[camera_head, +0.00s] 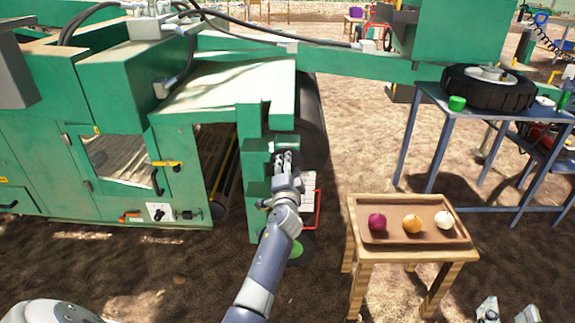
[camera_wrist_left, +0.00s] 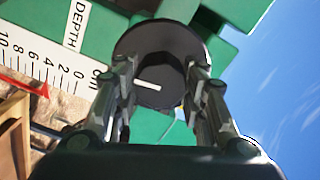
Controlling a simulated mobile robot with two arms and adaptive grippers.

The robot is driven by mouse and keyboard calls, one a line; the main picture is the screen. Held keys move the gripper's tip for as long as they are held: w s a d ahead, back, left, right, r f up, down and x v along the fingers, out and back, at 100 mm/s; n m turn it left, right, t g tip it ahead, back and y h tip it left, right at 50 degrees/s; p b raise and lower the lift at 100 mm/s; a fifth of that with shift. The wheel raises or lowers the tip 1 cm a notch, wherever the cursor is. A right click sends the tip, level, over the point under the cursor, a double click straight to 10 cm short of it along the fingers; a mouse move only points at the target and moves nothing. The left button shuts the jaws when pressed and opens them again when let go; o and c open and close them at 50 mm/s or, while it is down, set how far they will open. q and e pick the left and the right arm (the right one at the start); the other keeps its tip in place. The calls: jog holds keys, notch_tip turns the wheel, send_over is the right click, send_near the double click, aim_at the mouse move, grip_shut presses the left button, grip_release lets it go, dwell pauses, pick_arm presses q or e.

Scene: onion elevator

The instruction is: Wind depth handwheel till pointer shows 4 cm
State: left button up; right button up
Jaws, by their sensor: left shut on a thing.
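The depth handwheel (camera_wrist_left: 160,38) is a dark round disc with a pale mark, facing my left wrist camera. My left gripper (camera_head: 284,160) is shut on it at the green machine's front post; in the left wrist view its fingers (camera_wrist_left: 160,95) stand on either side of the dark hub. The white DEPTH scale (camera_wrist_left: 72,30) shows numbers 10 to 0 in cm.
A wooden stand (camera_head: 358,252) right of my left arm bears a tray with a red, an orange and a white onion. A blue table (camera_head: 430,92) with a black wheel (camera_head: 488,88) stands behind. The green machine (camera_head: 100,190) fills the left. Bare soil lies between.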

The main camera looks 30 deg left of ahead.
pick_arm(q)
jog(key=shift+m, duration=0.8)
pick_arm(e)
jog(key=shift+d+f+g+h, duration=0.1)
jog(key=shift+f+g+h, duration=0.25)
jog(key=shift+f, duration=0.45)
pick_arm(q)
jog(key=o, duration=1.1)
jog(key=shift+d, duration=0.1)
pick_arm(e)
jog(key=shift+f, duration=0.15)
pick_arm(q)
jog(key=v, duration=1.2)
